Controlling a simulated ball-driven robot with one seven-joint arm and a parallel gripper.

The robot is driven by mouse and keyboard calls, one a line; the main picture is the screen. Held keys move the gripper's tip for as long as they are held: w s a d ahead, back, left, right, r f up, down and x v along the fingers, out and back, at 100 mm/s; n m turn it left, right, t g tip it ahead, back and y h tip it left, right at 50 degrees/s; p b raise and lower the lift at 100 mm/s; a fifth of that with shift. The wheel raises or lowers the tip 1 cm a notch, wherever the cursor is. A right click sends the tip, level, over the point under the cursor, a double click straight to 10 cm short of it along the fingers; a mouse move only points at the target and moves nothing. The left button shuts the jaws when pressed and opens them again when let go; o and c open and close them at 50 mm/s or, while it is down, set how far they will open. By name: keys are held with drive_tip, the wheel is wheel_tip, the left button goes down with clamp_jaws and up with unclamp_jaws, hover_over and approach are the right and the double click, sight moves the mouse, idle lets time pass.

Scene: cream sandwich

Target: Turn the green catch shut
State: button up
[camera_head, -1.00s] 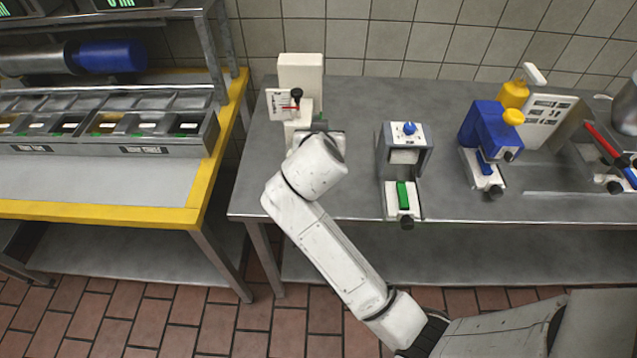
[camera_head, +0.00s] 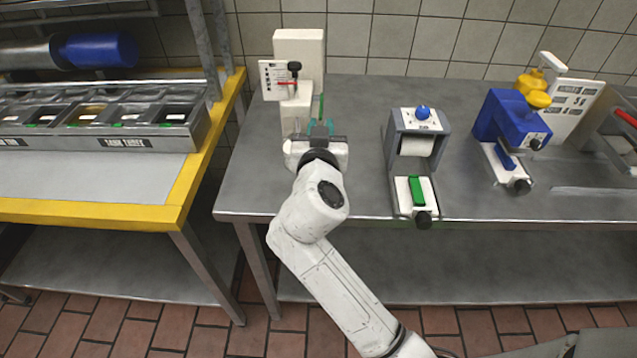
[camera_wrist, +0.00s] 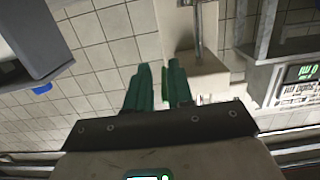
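The green catch (camera_head: 416,190) is a green bar on the white front plate of the grey machine (camera_head: 446,140), with a black knob at the plate's front. It lies roughly front to back. My gripper (camera_head: 321,127) is to its left, apart from it, in front of the white machine. Its teal fingers also show in the wrist view (camera_wrist: 160,88), with a gap between them and nothing clearly held. A narrow green piece (camera_head: 321,105) shows just beyond the fingers; I cannot tell whether it is part of a finger. The catch is not recognisable in the wrist view.
The white machine (camera_head: 298,50) with a lever panel stands behind my gripper. A blue machine (camera_head: 508,115) with yellow knobs is right of the grey one. A yellow-edged table (camera_head: 190,190) with bins is at left. Bare metal bench (camera_head: 365,185) lies between my gripper and the grey machine.

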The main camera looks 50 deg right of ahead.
drive_tip(key=s+a+h+b, duration=0.1)
drive_tip(key=s+a+b, duration=0.2)
drive_tip(key=s+a, duration=0.3)
drive_tip(key=shift+s+a+f+t+b, duration=0.2)
drive_tip(key=shift+a+f+t+b, duration=0.15)
drive_tip(key=shift+a, duration=0.75)
drive_tip(key=shift+a+f, duration=0.1)
